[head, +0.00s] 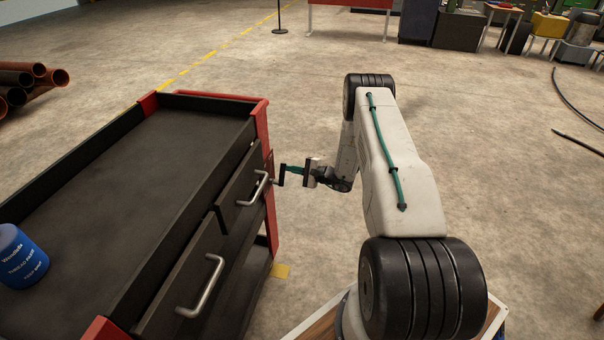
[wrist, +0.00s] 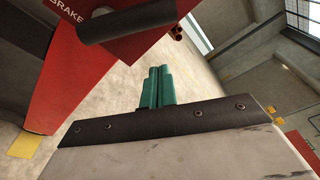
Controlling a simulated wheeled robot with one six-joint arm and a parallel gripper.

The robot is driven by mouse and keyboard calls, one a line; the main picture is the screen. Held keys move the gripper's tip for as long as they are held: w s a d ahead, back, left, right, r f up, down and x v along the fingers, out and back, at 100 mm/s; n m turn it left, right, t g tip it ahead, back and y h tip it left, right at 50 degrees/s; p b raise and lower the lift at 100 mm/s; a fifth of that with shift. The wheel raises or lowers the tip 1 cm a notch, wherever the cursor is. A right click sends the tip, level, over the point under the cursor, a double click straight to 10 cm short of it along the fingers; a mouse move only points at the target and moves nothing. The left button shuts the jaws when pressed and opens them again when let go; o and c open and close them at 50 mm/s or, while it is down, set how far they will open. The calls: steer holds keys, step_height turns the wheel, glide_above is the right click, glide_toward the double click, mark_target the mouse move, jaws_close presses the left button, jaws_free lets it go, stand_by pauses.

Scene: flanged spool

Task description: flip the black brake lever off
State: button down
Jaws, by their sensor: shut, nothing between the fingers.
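The black brake lever (wrist: 125,19) shows at the top of the wrist view. It is a dark bar in front of a red plate (wrist: 135,45) marked BRAKE. In the head view the lever (head: 279,177) is a small black piece at the right side of the cart. My gripper (wrist: 158,70) has green fingers pressed together with nothing between them. In the head view my gripper (head: 285,169) reaches left, its tips close beside the lever. In the wrist view the lever lies above and left of the fingertips; I cannot tell whether they touch.
The black and red cart (head: 265,130) has two drawers with metal handles, one handle (head: 255,188) near my gripper. A blue can (head: 21,258) stands on its top. Pipes (head: 30,82) lie at the far left. Open concrete floor lies right of the cart.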

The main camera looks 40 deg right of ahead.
steer(key=s+a+r, duration=0.2)
steer(key=a, duration=0.1)
stand_by(0.4)
